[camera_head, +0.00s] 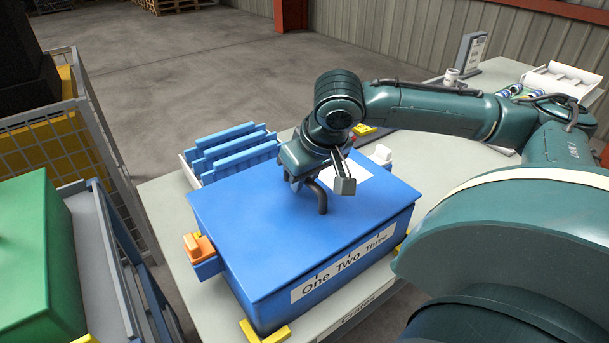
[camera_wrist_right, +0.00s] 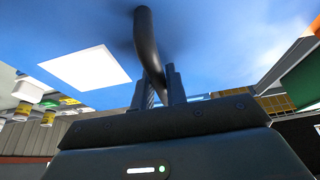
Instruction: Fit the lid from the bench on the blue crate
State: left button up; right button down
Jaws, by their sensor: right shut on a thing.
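The blue crate (camera_head: 262,296) stands on the bench (camera_head: 168,205), with a "One Two Three" label on its front. The lid has a dark curved handle (camera_head: 321,201) and a white sheet on top. My right gripper (camera_head: 314,183) is shut on this handle. My left gripper is out of view.
An orange latch (camera_head: 199,247) sits at the crate's left end. Yellow corner pieces (camera_head: 264,333) are around the crate. A blue slatted holder (camera_head: 232,150) stands behind it. A green box (camera_head: 37,255) on a cart is at left. The bench's far right has small items.

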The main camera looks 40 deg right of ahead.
jog(key=shift+f, duration=0.15)
jog(key=shift+f, duration=0.65)
jog(key=c, duration=1.3)
grip_release()
